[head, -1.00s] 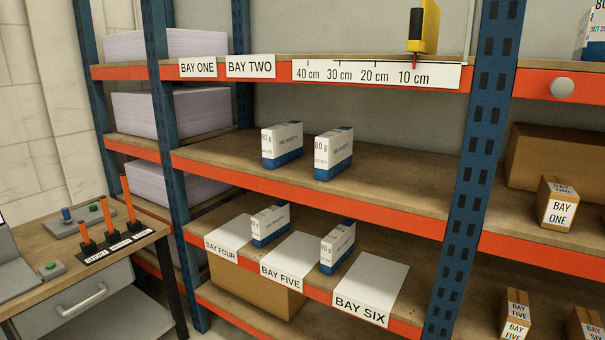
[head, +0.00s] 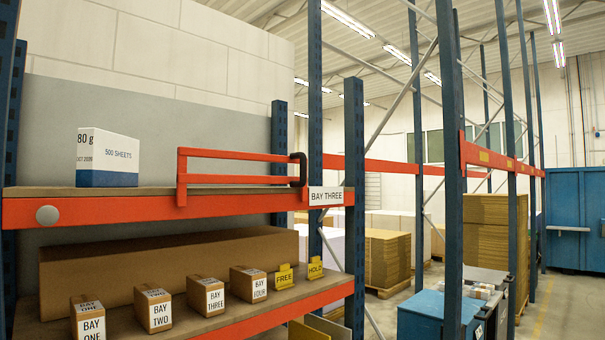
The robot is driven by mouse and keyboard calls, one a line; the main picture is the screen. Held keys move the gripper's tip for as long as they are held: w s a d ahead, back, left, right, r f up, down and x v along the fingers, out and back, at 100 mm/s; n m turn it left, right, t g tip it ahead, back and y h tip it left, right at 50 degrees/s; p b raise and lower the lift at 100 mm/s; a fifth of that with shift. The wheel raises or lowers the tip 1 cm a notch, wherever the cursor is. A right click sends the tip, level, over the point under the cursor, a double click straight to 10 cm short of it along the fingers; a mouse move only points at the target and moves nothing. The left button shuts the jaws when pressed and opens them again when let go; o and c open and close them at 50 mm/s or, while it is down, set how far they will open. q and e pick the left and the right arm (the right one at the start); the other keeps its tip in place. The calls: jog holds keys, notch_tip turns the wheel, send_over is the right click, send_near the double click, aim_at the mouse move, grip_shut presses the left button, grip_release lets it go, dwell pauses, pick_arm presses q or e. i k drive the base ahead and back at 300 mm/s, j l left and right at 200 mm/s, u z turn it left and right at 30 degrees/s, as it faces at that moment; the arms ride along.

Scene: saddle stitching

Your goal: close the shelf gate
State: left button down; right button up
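The shelf gate (head: 235,179) is a red frame with two horizontal bars, standing at the upper shelf near the right end of its front beam. Its left end post reaches down over the beam. A black curved piece (head: 300,168) is at its right end, a little left of the blue upright. I cannot tell from this view whether the gate is open or latched. A pale round knob (head: 47,215) sits on the red beam at the far left. Neither of my grippers is in view.
A paper pack (head: 108,158) stands on the upper shelf, left of the gate. A BAY THREE label (head: 326,196) is at the beam's right end. Below are several small bay boxes (head: 154,310) and yellow FREE (head: 284,278) and HOLD signs. An aisle (head: 400,295) opens at right.

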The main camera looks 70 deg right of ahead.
aim_at(183, 179)
jog(key=z, duration=1.9)
